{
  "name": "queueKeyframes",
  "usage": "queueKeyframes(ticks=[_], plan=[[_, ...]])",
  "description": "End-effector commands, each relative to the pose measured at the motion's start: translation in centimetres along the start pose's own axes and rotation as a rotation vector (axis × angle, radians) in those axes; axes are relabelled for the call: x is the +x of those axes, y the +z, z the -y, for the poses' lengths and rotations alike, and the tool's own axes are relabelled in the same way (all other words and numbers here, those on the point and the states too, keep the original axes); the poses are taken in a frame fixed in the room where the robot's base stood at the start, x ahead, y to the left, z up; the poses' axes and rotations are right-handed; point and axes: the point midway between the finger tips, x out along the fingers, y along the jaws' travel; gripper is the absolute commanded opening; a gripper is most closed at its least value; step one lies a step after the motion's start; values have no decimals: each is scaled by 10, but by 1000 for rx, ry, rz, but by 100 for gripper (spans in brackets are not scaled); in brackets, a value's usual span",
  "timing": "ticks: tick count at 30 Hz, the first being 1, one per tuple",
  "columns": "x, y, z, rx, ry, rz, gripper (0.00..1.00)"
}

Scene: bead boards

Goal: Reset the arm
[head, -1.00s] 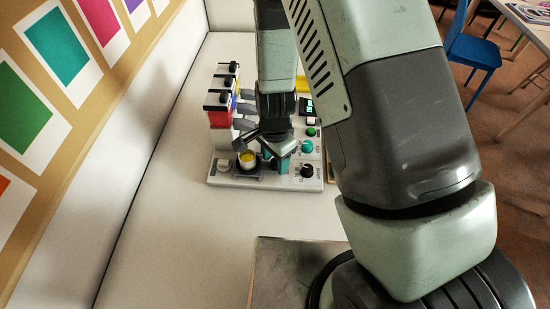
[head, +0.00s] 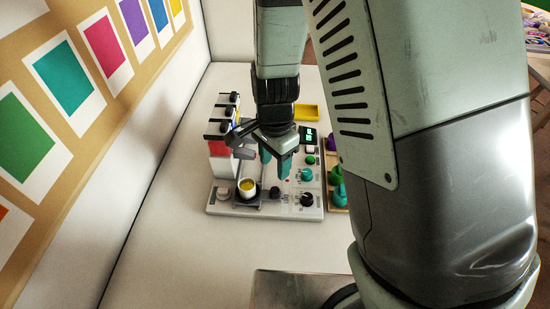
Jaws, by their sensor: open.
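My gripper (head: 275,172) hangs above a white device (head: 238,208) on the table. Its two teal-tipped fingers are apart with nothing seen between them. The device carries a row of black-capped dispensers (head: 222,130) at its left, with red, blue and yellow parts. A white cup with yellow contents (head: 247,187) stands on a dark holder at the front of the device, left of my fingers. Knobs, a green button (head: 310,160) and a lit green display (head: 308,135) are on its right side. My wrist hides part of the device.
A wooden rack (head: 337,195) with purple, green and teal pieces stands right of the device. A yellow tray (head: 307,113) lies behind it. A wall board with coloured cards (head: 62,76) is at the left. The white table (head: 165,240) is clear at front left.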

Motion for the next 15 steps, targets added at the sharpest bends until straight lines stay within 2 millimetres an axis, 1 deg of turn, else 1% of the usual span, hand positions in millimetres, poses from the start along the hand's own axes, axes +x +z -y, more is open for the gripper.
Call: queueKeyframes(ticks=[6, 8, 11, 14, 15], plan=[[0, 0, 0, -1, -1, 0, 52], [-4, -1, 0, -6, -7, 0, 52], [-25, -6, -2, -39, -36, -1, 52], [-64, -13, -9, -108, -87, -10, 52], [-82, -16, -14, -145, -110, -18, 52]])
